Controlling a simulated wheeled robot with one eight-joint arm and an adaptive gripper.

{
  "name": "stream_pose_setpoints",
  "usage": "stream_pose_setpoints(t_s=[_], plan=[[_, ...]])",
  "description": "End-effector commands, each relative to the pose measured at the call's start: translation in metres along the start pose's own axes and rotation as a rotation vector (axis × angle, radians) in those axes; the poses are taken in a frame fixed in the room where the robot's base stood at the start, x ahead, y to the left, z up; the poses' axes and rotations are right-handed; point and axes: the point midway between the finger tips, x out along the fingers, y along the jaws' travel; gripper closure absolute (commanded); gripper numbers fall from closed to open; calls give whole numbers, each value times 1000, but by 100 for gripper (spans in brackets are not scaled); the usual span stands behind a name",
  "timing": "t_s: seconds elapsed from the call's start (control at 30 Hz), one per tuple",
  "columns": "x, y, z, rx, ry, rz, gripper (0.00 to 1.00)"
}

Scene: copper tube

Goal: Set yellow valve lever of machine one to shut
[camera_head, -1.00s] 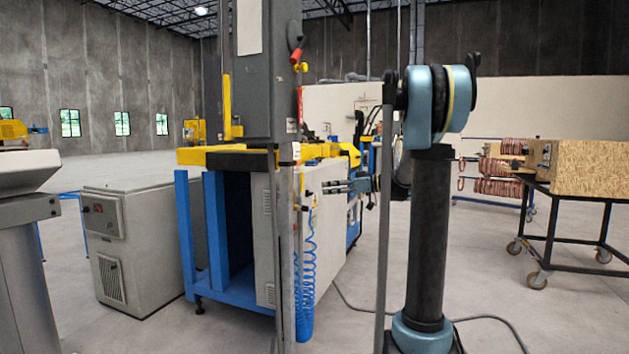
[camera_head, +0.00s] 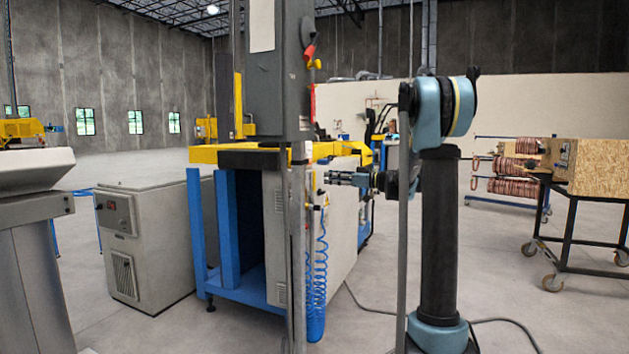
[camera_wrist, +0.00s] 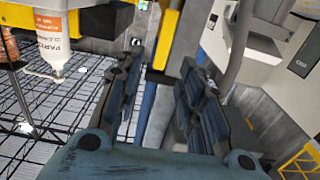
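The machine with the grey column (camera_head: 276,80) and yellow top frame (camera_head: 220,155) stands left of my arm in the head view. My gripper (camera_head: 330,178) points left beside the machine's side, apparently empty. In the wrist view its fingers (camera_wrist: 158,75) are spread, with no lever clearly between them.
Blue coiled hoses (camera_head: 317,275) hang at the machine's near corner. A grey cabinet (camera_head: 160,235) stands to its left. A wheeled cart with a wooden box (camera_head: 600,165) is at right. A cable (camera_head: 500,322) lies on the floor. In the wrist view, a white labelled bottle-shaped part (camera_wrist: 52,42) is upper left.

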Motion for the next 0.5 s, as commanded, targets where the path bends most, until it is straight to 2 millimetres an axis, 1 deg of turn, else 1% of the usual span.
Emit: stream_pose_setpoints(t_s=[0.03, 0.2, 0.4, 0.5], plan=[[11, -1, 0, 0, 0, -5, 65], [42, -2, 0, 0, 0, -5, 65], [69, -2, 0, 0, 0, -5, 65], [77, -2, 0, 0, 0, -3, 65]])
